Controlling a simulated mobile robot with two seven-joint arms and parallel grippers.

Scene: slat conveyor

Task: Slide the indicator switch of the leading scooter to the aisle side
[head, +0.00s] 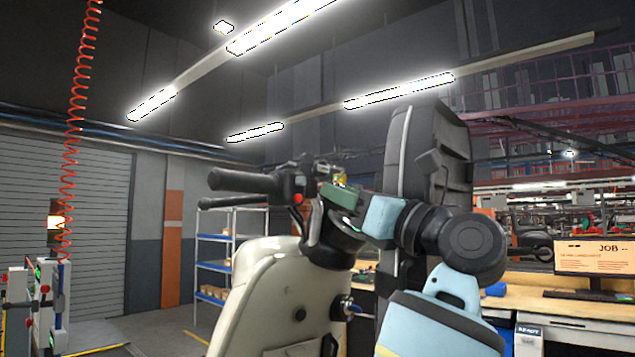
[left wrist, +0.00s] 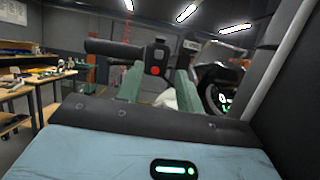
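The scooter (head: 258,285) stands at the centre of the head view, with a cream front panel and black handlebar. Its black grip (head: 240,181) points left, and the switch housing (head: 288,183) beside it carries a red button (head: 297,198). The left wrist view shows the housing (left wrist: 155,55) and red button (left wrist: 155,71) close up; I cannot make out the indicator slider separately. My left gripper (left wrist: 157,78) has its green fingers apart, one on each side of the housing as seen there, with nothing held. Contact is not clear. My right gripper is not in view.
The scooter's lit round display (left wrist: 228,100) is right of the fingers in the left wrist view. A workbench with a monitor (head: 597,258) stands at right. A blue shelf rack (head: 213,265) is behind the scooter. A red coiled hose (head: 70,130) hangs at left.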

